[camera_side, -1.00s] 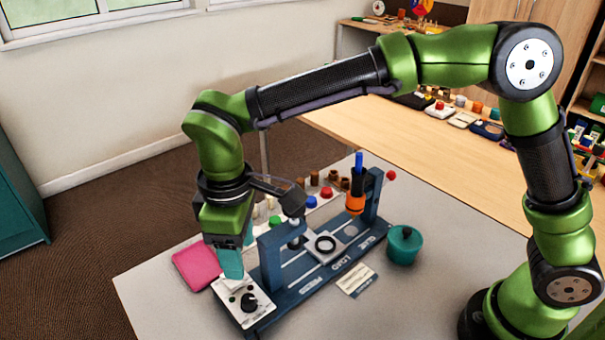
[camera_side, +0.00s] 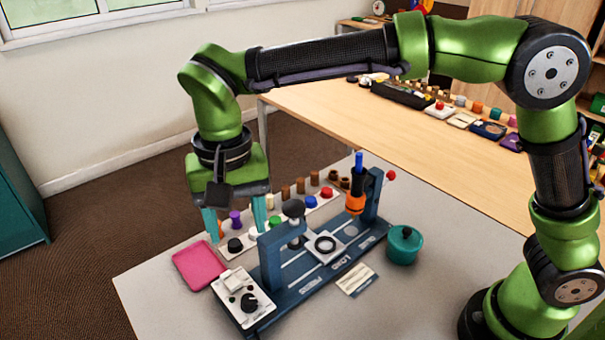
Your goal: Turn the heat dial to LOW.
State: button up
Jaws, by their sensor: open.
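The heat dial (camera_side: 249,302) is a black knob on a white control panel (camera_side: 232,311) at the front left end of the blue station. Its markings are too small to read, so I cannot tell which setting it points at. A pale raised block (camera_side: 232,279) sits on the panel behind the dial. My gripper (camera_side: 238,236) is open, with two teal fingers pointing down. It is above and behind the panel, apart from the dial, with nothing seen between the fingers.
The blue station (camera_side: 318,280) carries a press post, a plate with a black ring (camera_side: 325,244) and an orange-and-blue tool (camera_side: 356,190). A pink tray (camera_side: 196,265) lies left, a teal pot (camera_side: 404,244) right, a card (camera_side: 357,280) in front. Coloured knobs and pegs stand on a strip (camera_side: 290,218) behind.

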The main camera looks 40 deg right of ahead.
aim_at(248, 299)
jog(key=f, duration=1.7)
jog(key=shift+s+a, duration=0.35)
jog(key=shift+s, duration=0.05)
jog(key=m, duration=0.4)
jog(key=shift+r+m, duration=0.15)
jog(key=shift+m, duration=0.15)
notch_tip(248, 299, up, 17)
jog(key=s+d+n+t+y, duration=0.1)
jog(key=s+d+n+t, duration=0.1)
jog(key=d, duration=0.9)
jog(key=s+d+r+n+t+y, duration=0.1)
jog(key=s+d+n+t, duration=0.2)
jog(key=d, duration=0.9)
jog(key=shift+s+n+y, duration=0.3)
jog(key=shift+s+n, duration=0.7)
jog(key=shift+s, duration=0.55)
